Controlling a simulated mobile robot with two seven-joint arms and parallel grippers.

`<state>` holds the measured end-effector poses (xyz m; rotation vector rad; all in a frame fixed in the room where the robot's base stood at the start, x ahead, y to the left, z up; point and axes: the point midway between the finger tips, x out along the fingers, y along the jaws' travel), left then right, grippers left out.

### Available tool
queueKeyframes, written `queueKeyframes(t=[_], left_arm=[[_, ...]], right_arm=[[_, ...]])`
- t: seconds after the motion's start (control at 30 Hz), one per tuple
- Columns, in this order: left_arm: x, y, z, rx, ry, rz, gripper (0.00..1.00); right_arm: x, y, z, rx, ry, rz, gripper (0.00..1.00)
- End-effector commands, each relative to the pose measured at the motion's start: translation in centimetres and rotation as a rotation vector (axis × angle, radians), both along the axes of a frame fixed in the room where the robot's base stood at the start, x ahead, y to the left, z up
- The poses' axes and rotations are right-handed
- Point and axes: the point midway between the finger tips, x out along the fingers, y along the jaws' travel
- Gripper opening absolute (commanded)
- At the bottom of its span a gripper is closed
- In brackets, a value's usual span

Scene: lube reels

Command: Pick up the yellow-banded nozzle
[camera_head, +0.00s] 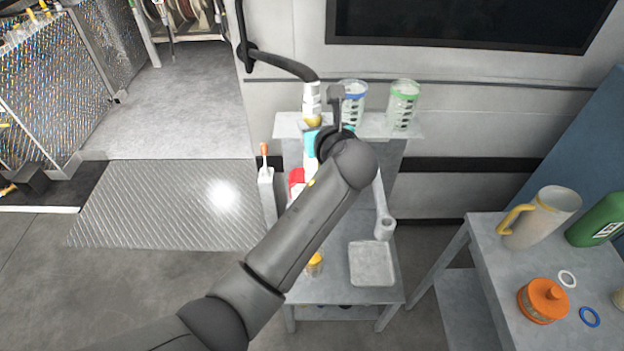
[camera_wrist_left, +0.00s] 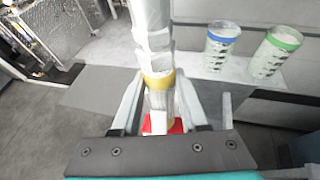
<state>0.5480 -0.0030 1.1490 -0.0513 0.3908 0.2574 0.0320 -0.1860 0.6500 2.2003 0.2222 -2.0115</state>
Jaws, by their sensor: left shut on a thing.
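The yellow-banded nozzle (camera_head: 312,98) is pale and silvery, stands roughly upright and hangs on a black hose (camera_head: 285,66) at its top. Its yellow band shows in the left wrist view (camera_wrist_left: 157,80). My left gripper (camera_wrist_left: 158,100) is shut on the nozzle, with one finger on each side at and just below the band. In the head view, my own arm and wrist hide most of the left gripper and the nozzle's lower end. A red thing (camera_wrist_left: 174,125) shows behind the lower nozzle; I cannot tell whether they touch. My right gripper is not in view.
Two clear measuring cups, blue-rimmed (camera_head: 353,102) and green-rimmed (camera_head: 403,104), stand on the shelf to the right. A grey cart (camera_head: 330,289) is below. A right-hand table (camera_head: 480,243) holds a jug (camera_head: 543,217), a green bottle (camera_head: 598,222) and an orange-lidded jar (camera_head: 543,300).

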Motion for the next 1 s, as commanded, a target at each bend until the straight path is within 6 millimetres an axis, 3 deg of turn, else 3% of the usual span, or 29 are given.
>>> queueKeyframes(t=[0.03,0.3,1.0], left_arm=[[0.01,0.01,0.00,0.000,0.000,0.000,0.29],[0.01,0.02,-0.01,0.000,0.000,0.000,0.00],[0.02,0.05,-0.01,0.002,-0.001,0.001,0.00]], right_arm=[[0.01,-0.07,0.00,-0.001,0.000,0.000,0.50],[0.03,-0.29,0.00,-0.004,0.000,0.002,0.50],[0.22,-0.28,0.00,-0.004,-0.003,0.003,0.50]])
